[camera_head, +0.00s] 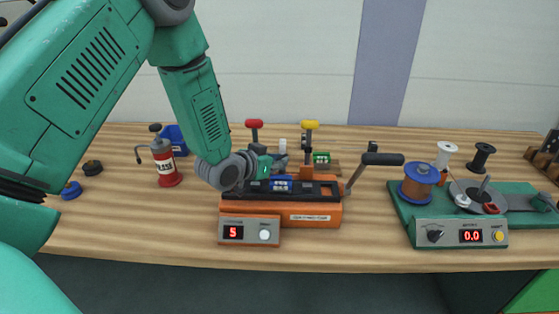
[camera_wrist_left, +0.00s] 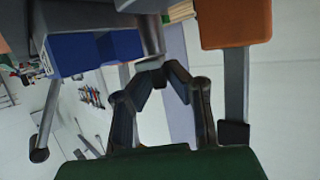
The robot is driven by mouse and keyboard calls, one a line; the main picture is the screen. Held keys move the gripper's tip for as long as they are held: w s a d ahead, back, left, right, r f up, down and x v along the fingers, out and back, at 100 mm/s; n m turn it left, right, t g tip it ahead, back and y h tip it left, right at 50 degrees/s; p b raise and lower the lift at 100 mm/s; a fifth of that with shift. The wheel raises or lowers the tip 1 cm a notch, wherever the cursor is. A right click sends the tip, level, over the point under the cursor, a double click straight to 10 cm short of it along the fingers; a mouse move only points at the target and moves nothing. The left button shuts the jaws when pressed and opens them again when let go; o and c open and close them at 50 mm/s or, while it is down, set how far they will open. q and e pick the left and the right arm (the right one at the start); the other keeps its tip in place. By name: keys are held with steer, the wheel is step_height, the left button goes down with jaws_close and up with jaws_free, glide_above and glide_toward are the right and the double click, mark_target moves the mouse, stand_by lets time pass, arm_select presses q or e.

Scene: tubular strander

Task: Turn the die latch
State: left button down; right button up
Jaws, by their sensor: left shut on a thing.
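The orange machine (camera_head: 317,218) stands on the wooden bench in the middle of the head view, with a red-knobbed lever (camera_head: 254,125), a yellow-knobbed lever (camera_head: 311,125) and a black-handled crank (camera_head: 383,159). My left gripper (camera_head: 279,163) reaches in over its back left part. In the left wrist view the gripper's dark fingers (camera_wrist_left: 163,70) come together at a small grey piece, which looks like the die latch (camera_wrist_left: 150,63). The fingers are shut on it. They hide much of it, so its turned position cannot be told. My right gripper is out of view.
A green-based unit (camera_head: 460,215) with a copper spool (camera_head: 418,183) stands at the right. A red canister (camera_head: 165,163) is at the left. In the left wrist view, a blue block (camera_wrist_left: 95,50) and an orange block (camera_wrist_left: 235,22) flank the fingers.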

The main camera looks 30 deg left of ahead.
arm_select(q)
steer(key=shift+a+m+h, duration=0.15)
steer(key=shift+m+h, duration=0.65)
steer(key=shift+h, duration=0.1)
steer(key=c, duration=1.6)
jaws_free()
